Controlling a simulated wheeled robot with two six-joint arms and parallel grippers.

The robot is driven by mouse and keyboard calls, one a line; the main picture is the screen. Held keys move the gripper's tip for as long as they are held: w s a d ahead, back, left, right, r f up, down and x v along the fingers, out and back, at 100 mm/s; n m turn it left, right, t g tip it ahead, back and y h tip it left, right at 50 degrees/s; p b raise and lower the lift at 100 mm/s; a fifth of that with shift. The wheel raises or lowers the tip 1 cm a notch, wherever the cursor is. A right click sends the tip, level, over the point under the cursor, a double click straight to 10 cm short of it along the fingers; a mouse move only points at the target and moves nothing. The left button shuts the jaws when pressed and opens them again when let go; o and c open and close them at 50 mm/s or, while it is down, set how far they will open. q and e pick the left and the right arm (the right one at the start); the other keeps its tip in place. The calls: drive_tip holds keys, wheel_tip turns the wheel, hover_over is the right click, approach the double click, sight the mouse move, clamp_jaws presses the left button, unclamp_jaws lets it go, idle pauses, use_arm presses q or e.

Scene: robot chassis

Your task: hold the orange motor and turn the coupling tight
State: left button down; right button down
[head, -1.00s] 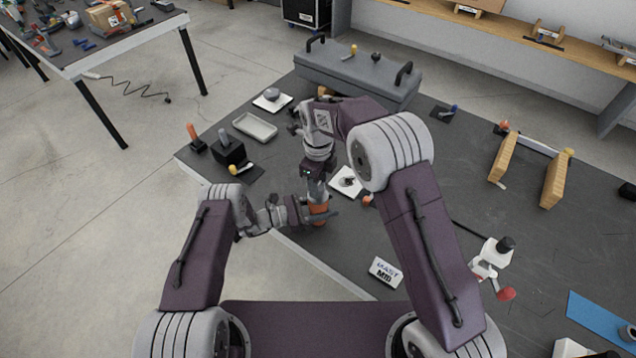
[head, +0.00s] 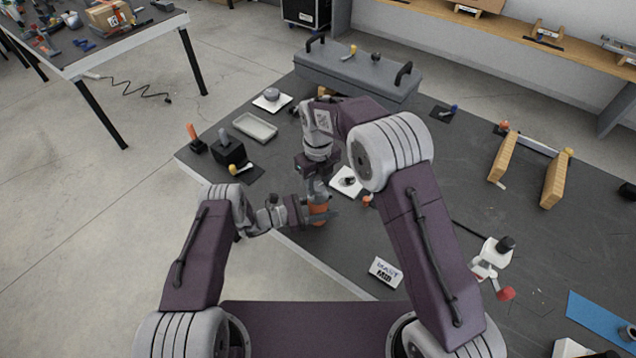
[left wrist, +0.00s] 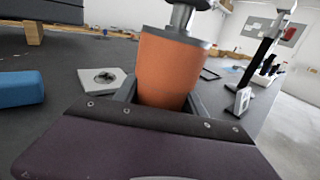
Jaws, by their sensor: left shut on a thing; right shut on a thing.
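The orange motor (head: 318,212) stands near the front left edge of the dark table. My left gripper (head: 314,214) is shut on it from the left. In the left wrist view the motor (left wrist: 168,68) fills the space between the fingers, slightly tilted in the picture. A grey metal coupling (left wrist: 181,18) sits on its top, partly cut off by the picture edge. My right gripper (head: 318,186) points down from above, shut at the coupling on top of the motor. The right fingertips are small here, and the coupling is mostly hidden in the head view.
A white plate with a dark round part (head: 347,181) lies just right of the motor. A white label block (head: 385,272) lies nearer. A grey tray (head: 255,127), a black block (head: 229,152) and a grey toolbox (head: 357,73) stand farther back.

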sight(318, 186)
idle(0.3)
drive_tip(key=c, duration=0.9)
unclamp_jaws()
drive_tip(key=shift+o, duration=0.2)
drive_tip(key=shift+r, duration=0.1)
wheel_tip(318, 186, up, 12)
